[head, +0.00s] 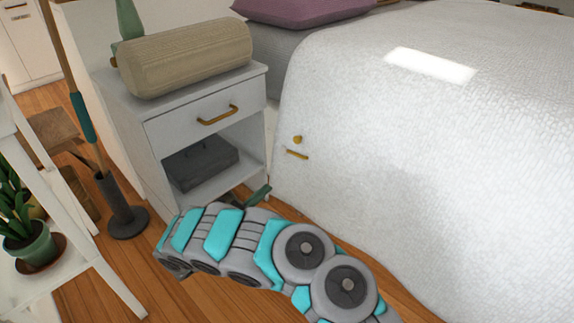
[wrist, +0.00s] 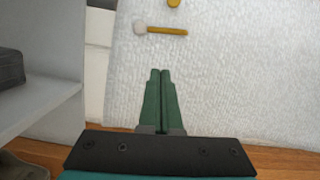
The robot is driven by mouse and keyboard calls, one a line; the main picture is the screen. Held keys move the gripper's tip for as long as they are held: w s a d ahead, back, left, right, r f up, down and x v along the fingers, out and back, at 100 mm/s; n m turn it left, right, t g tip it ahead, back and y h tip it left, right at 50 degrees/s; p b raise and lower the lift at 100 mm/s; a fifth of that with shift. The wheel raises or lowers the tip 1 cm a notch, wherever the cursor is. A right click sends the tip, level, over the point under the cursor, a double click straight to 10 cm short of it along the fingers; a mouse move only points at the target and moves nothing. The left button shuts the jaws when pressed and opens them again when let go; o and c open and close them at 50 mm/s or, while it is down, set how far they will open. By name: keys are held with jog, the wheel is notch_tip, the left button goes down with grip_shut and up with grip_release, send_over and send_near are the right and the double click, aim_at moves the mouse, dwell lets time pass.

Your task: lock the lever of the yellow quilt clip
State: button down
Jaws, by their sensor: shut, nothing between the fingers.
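The yellow quilt clip (head: 297,139) is on the side of the white quilt (head: 420,180), near its left edge. It shows as a small round yellow piece with a short yellow bar (head: 297,155) below it. In the wrist view the yellow bar (wrist: 168,31) lies nearly level with a pale knob (wrist: 140,27) at its left end. Another yellow piece (wrist: 173,3) is cut off by the top edge. I cannot tell which part is the lever. My gripper (wrist: 160,72) has green fingers, shut and empty, below the bar in the picture and apart from it.
A white nightstand (head: 205,120) stands left of the bed, with a beige bolster (head: 185,58) on top and a dark box (head: 202,163) on its shelf. A plant stand (head: 75,240) is at the left. Wooden floor (wrist: 230,152) shows below the quilt.

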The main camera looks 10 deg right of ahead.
jog(key=b, duration=0.2)
send_near(291, 153)
jog(key=w+d+f, duration=0.1)
jog(key=w+d, duration=0.2)
jog(key=d, duration=0.2)
jog(key=shift+w+d+r, duration=0.35)
jog(key=shift+w+d, duration=0.05)
jog(key=shift+w, duration=0.05)
jog(key=shift+w+r+m, duration=0.25)
jog(key=shift+r+m, duration=0.15)
jog(key=shift+r, duration=0.45)
jog(key=shift+d, duration=0.1)
